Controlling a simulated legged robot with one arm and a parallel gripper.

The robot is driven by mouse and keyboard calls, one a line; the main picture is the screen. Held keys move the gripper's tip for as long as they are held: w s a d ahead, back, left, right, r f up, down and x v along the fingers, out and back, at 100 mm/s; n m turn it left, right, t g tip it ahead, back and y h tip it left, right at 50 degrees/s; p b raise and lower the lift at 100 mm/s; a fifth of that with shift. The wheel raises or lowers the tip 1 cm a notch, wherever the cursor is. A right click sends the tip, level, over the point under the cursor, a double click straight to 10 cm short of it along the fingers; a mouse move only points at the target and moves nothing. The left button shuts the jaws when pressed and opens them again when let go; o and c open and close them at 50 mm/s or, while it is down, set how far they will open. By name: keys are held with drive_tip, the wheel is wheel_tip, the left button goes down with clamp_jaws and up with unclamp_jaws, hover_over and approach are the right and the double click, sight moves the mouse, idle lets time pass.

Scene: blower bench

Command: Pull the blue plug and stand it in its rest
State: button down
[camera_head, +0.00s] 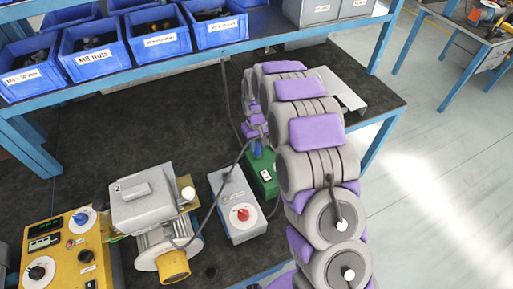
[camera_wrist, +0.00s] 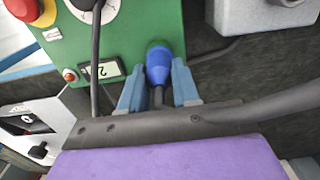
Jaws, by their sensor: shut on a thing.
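The blue plug (camera_wrist: 158,66) is between the two blue-grey fingers of my gripper (camera_wrist: 158,84) in the wrist view, with a grey cable trailing from its near end. My gripper is shut on it. The plug's far end lies against the face of a green box (camera_wrist: 160,20); I cannot tell whether it is seated in a socket. In the head view the plug (camera_head: 257,148) is a small blue patch at the back of the green box (camera_head: 263,178), mostly hidden by my arm. I cannot make out the rest for the plug.
A grey box with a red knob (camera_head: 231,205) stands left of the green box. The blower (camera_head: 165,245) and a yellow panel (camera_head: 75,255) are further left. Blue bins (camera_head: 90,50) fill the shelf above. A black cable (camera_head: 224,90) hangs behind. Dark bench top (camera_head: 130,125) is bare behind the blower.

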drive_tip(key=shift+r+p, duration=0.4)
drive_tip(key=shift+r, duration=0.3)
idle(0.4)
drive_tip(key=shift+r+p, duration=0.7)
drive_tip(key=shift+r, duration=0.95)
